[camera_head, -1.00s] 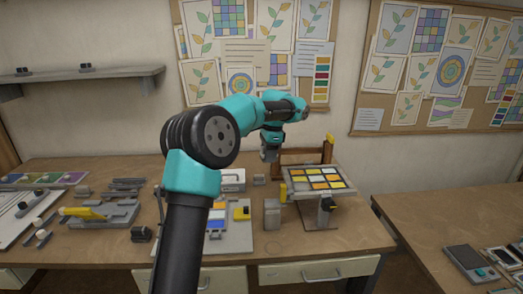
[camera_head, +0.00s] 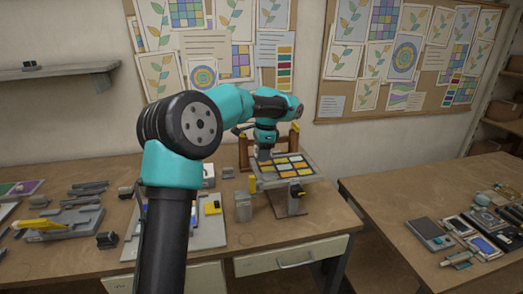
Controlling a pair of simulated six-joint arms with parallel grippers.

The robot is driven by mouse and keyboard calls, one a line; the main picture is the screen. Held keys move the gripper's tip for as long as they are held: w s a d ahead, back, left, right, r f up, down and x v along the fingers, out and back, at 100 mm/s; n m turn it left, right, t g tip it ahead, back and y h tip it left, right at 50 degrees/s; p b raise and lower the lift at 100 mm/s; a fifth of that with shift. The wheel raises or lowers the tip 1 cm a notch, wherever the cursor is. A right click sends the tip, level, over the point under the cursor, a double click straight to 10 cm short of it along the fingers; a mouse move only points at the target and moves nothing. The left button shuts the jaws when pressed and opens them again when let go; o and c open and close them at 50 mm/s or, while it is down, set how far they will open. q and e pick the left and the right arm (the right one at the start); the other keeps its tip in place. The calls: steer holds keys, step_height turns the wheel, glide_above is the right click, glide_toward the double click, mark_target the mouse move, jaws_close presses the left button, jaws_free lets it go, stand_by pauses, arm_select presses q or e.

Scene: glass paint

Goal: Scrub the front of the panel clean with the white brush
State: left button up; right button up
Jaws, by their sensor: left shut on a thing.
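The panel (camera_head: 286,171) is a grid of yellow, orange and darker cells in a light frame. It lies tilted on a stand on the left table. My left gripper (camera_head: 264,148) is at the panel's back left part, pointing down. It is shut on a small greyish piece (camera_head: 264,156), which I take for the white brush. The piece is too small to make out well, and I cannot tell whether it touches the panel. My right gripper is out of view.
A grey block (camera_head: 243,207) stands left of the panel stand. A tray with a yellow piece (camera_head: 212,208) and several grey tools lie further left, partly behind my arm. A second table (camera_head: 390,205) with devices stands at right, across a gap.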

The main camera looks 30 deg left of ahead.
arm_select(q)
steer(key=shift+f, duration=0.9)
steer(key=shift+r, duration=1.55)
steer(key=shift+f, duration=0.15)
